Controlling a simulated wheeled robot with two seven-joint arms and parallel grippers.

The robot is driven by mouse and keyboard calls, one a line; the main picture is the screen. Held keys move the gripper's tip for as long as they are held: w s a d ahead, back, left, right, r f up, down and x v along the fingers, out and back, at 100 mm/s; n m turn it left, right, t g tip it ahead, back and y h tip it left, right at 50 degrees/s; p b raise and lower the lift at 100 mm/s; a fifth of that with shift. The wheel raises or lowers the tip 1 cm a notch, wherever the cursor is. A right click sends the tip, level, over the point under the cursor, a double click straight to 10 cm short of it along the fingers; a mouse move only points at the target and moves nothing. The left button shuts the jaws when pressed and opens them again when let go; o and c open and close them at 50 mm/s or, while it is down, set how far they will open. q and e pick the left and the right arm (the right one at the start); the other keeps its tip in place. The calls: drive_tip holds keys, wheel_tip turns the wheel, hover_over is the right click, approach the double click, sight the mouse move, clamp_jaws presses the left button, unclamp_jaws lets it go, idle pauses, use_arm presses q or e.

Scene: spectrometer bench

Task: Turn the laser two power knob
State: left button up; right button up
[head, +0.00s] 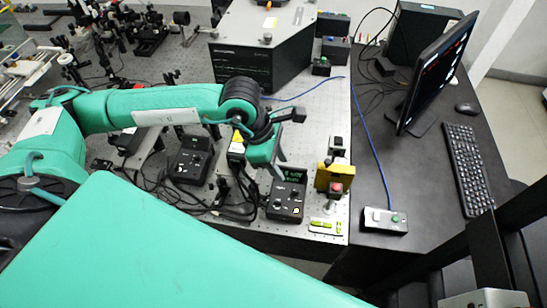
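Two black control boxes with knobs stand on the optical bench. One control box (190,160) is left of my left gripper. The other control box (286,197) is just below the gripper in the picture, with a small display, knobs and buttons on its face. I cannot read which is laser two. My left gripper (278,162) hangs over the bench close to the second box, pointing down. Its fingers are small and partly hidden by its own green body, so their opening is unclear. I see nothing held.
A yellow block with a red button (335,180) stands right of the second box. Cables (240,207) lie between the boxes. A large dark instrument (262,50) is behind. A grey button box (385,221), monitor (436,72) and keyboard (467,170) occupy the black desk.

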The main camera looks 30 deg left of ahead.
use_arm(q)
drive_tip(key=v, duration=0.3)
drive_tip(key=shift+a+r+b, duration=0.1)
drive_tip(key=shift+r+b, duration=0.2)
drive_tip(key=shift+b, duration=0.05)
